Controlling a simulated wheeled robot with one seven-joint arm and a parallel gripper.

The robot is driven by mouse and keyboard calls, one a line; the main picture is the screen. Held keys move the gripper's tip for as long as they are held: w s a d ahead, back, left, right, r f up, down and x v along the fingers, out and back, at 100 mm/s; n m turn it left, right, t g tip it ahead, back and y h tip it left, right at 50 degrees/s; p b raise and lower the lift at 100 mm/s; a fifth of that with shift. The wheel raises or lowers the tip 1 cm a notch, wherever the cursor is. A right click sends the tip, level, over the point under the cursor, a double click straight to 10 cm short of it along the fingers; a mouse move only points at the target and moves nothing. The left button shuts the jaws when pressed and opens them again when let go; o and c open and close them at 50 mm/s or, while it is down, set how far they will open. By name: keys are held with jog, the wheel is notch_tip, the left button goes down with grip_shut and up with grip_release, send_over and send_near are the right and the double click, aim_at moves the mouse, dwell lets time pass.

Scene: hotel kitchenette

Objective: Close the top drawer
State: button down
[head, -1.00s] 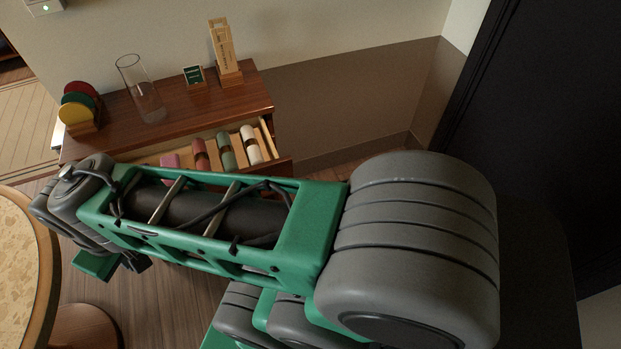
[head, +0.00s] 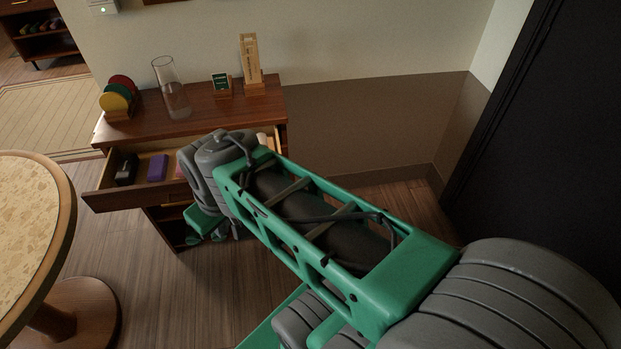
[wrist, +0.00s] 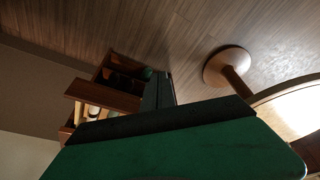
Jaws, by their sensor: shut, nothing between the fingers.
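The top drawer (head: 128,199) of the wooden cabinet stands pulled out, with a dark item (head: 127,170), a purple item (head: 158,168) and other small items inside. My arm hides the drawer's right part in the head view. The drawer front also shows in the wrist view (wrist: 102,97), left of the fingers. My gripper (head: 193,239) is in front of the cabinet, near the drawer's right part; I cannot tell whether it touches. Its dark fingers in the wrist view (wrist: 158,90) are shut and empty.
The cabinet top (head: 205,108) holds a glass vase (head: 172,95), coloured discs (head: 117,97), a small sign (head: 221,85) and a wooden block stand (head: 251,66). A round table (head: 28,215) stands at left. Floor between table and cabinet (head: 150,270) is clear.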

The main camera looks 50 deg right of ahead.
jog(key=d+f+n+t+b, duration=0.15)
jog(key=d+f+n, duration=0.25)
jog(key=d, duration=0.9)
jog(key=d+f+n+t+b, duration=0.1)
jog(key=d+f+n+t, duration=0.3)
jog(key=d, duration=0.9)
jog(key=w+d+f+g, duration=0.1)
jog(key=w+f, duration=0.7)
jog(key=w, duration=0.1)
jog(key=shift+w+d+f, duration=0.15)
jog(key=shift+d+f, duration=0.1)
jog(key=shift+d, duration=0.15)
jog(key=shift+w, duration=0.15)
